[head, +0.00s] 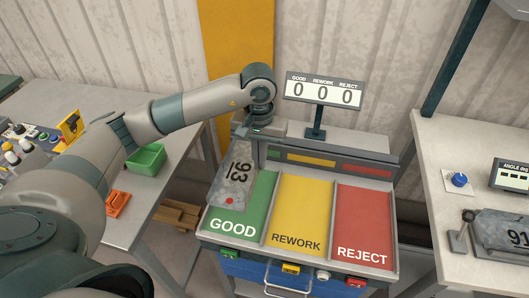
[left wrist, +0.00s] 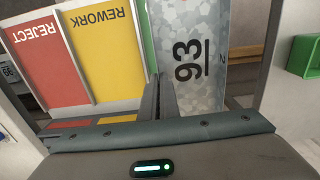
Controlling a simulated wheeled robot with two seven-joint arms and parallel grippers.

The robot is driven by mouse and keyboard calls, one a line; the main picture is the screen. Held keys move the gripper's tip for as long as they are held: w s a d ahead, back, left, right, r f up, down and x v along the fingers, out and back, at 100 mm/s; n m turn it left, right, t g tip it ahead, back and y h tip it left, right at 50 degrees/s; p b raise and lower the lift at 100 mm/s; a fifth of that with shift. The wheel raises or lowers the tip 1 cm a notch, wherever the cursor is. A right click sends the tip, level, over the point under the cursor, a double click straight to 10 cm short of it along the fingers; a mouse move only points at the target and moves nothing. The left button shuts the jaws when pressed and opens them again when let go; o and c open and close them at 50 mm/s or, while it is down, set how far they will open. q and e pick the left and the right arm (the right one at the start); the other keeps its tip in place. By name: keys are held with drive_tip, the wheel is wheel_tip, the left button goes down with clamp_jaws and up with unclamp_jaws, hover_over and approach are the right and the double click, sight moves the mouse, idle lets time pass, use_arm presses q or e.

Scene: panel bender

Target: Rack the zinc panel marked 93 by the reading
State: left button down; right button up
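The zinc panel marked 93 (head: 233,178) is a mottled grey plate with a red dot near its lower end. It hangs tilted over the green GOOD bay (head: 253,208) of the rack. My left gripper (head: 246,133) is shut on its upper edge; the left wrist view shows the fingers (left wrist: 160,98) at the panel (left wrist: 197,70). The yellow REWORK bay (head: 297,215) and red REJECT bay (head: 362,220) are empty. The counter sign (head: 324,92) shows 0 under each heading. The angle display (head: 512,176) is cut off and its reading is not legible. My right gripper is out of view.
Another grey panel, marked 91 (head: 505,232), sits at a fixture on the right bench (head: 450,165), near a blue knob (head: 459,180). A green bin (head: 147,158) and an orange item (head: 117,204) are on the left table. The rack's raised back bar (head: 330,158) stands behind the bays.

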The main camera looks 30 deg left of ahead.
sight(260, 197)
use_arm(q)
drive_tip(key=shift+s+r, duration=0.1)
idle(0.3)
drive_tip(key=shift+f, duration=1.1)
wheel_tip(260, 197, down, 6)
drive_tip(key=b, duration=0.3)
drive_tip(key=shift+f+b, duration=0.95)
drive_tip(key=shift+b, duration=0.4)
